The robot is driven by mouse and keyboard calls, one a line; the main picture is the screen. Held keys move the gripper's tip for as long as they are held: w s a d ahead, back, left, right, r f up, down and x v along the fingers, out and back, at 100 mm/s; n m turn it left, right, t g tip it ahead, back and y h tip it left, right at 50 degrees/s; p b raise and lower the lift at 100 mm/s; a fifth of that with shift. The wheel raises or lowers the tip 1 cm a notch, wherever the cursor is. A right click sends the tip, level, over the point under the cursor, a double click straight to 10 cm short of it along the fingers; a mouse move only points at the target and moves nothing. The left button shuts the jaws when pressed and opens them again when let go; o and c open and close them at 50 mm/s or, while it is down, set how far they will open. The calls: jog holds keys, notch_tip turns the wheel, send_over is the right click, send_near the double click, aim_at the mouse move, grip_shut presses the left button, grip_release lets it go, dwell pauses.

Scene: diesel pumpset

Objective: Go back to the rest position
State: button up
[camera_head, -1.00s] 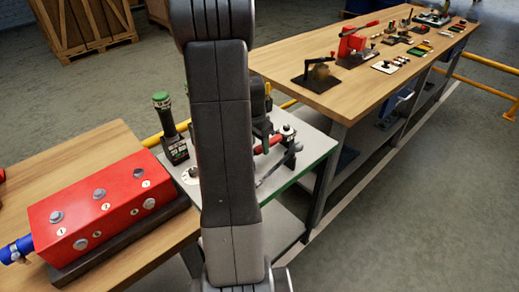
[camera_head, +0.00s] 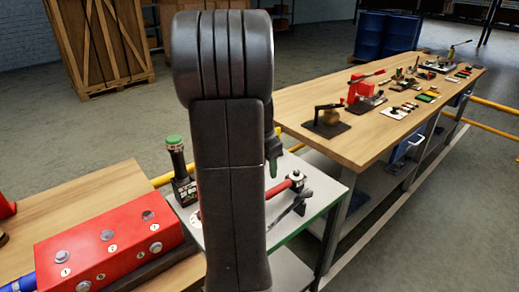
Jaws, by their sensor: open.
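My arm's upright link fills the middle of the head view. Its rounded dark joint stands at the top. A narrow dark piece with a tapered tip, seemingly part of my gripper (camera_head: 272,160), shows just right of the link, above the small grey-topped table (camera_head: 322,198). Most of the gripper is hidden behind the link. It is open, and I see nothing held in it. A red lever (camera_head: 283,188) lies on that table, partly covered by my arm.
A red box with round buttons (camera_head: 110,243) sits on the left wooden bench (camera_head: 95,188). A green-topped upright device (camera_head: 178,165) stands near my arm. A long bench (camera_head: 300,105) carries several tools. A yellow rail (camera_head: 490,128) and a wooden crate (camera_head: 98,45) stand beyond.

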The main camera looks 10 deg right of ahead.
jog(key=f, duration=0.4)
jog(key=d+f, duration=0.1)
jog(key=f, duration=0.4)
jog(key=w+f, duration=0.1)
jog(key=f, duration=0.3)
jog(key=shift+d+f, duration=0.2)
jog(key=shift+f, duration=0.1)
jog(key=shift+r, duration=0.35)
jog(key=shift+s, duration=0.1)
jog(key=shift+f, duration=0.15)
